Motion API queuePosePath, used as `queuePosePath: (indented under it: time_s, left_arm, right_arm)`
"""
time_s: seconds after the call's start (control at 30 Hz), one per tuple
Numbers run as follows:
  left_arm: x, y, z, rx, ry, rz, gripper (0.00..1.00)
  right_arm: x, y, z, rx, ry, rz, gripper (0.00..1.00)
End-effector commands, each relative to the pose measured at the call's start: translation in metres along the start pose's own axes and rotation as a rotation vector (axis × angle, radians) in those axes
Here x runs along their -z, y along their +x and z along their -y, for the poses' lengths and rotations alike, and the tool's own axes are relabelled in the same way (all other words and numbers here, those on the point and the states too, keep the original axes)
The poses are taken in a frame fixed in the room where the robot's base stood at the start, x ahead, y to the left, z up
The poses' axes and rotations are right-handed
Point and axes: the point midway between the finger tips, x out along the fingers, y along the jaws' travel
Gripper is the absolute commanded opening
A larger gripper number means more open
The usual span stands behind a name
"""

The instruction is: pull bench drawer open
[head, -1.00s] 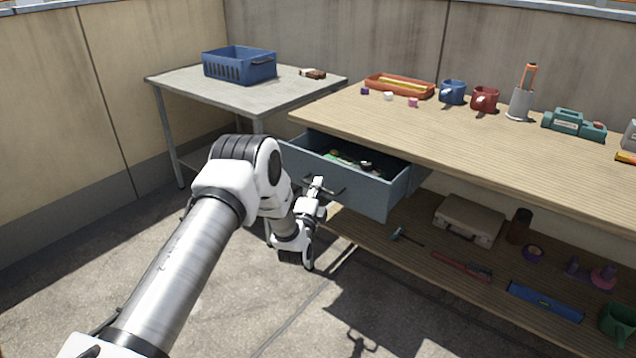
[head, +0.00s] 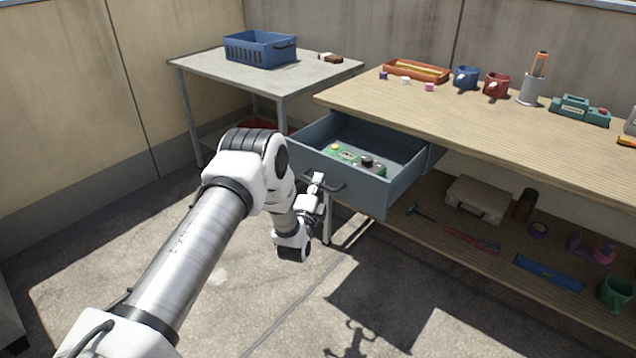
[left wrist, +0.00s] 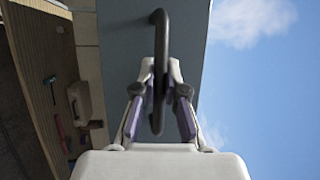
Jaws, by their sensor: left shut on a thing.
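The grey-blue bench drawer (head: 340,178) stands well out from under the wooden bench top (head: 440,108). A green circuit board and small dark parts (head: 358,158) lie inside it. Its dark bar handle (head: 334,187) is on the front face. My left gripper (head: 317,186) is at the handle, partly hidden by its own wrist in the head view. In the left wrist view the fingers (left wrist: 160,95) are shut around the dark handle (left wrist: 159,60), with the drawer front (left wrist: 128,40) behind it. My right gripper is in neither view.
A blue basket (head: 260,50) sits on a grey side table (head: 205,68). Mugs, a red tray (head: 416,71) and a tool cup stand on the bench top. The lower shelf (head: 420,222) holds a case and tools. The floor before the drawer is clear.

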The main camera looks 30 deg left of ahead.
Motion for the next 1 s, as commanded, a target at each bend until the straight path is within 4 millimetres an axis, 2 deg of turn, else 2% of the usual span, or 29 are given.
queuePosePath:
  time_s: [0.07,0.1,0.17,0.2,0.47,0.57,0.67,0.9,1.0]
  left_arm:
    - [0.0,0.0,-0.001,-0.002,0.0,-0.001,0.0]
    - [0.0,0.0,-0.001,-0.002,0.0,-0.001,0.14]
    - [0.0,0.0,-0.001,-0.002,0.0,-0.001,0.36]
    - [0.0,0.0,-0.001,-0.001,0.0,-0.001,0.37]
    - [0.0,-0.001,0.0,-0.001,0.0,0.0,0.37]
    - [0.0,-0.007,-0.001,-0.002,0.0,0.0,0.37]
    - [0.0,-0.023,-0.001,-0.005,0.0,0.0,0.37]
    - [0.0,-0.085,-0.002,-0.007,0.001,0.0,0.37]
    - [0.0,-0.105,-0.001,-0.005,0.001,0.0,0.37]
  right_arm:
    - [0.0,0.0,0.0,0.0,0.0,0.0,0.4]
    - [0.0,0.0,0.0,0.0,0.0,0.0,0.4]
    - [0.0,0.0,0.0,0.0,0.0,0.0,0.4]
    - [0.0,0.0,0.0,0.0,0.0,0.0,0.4]
    - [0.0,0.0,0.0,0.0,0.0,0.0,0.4]
    - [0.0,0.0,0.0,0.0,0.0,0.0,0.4]
    - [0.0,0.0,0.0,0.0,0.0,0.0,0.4]
    - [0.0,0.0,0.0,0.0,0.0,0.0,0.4]
    - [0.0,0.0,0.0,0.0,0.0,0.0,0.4]
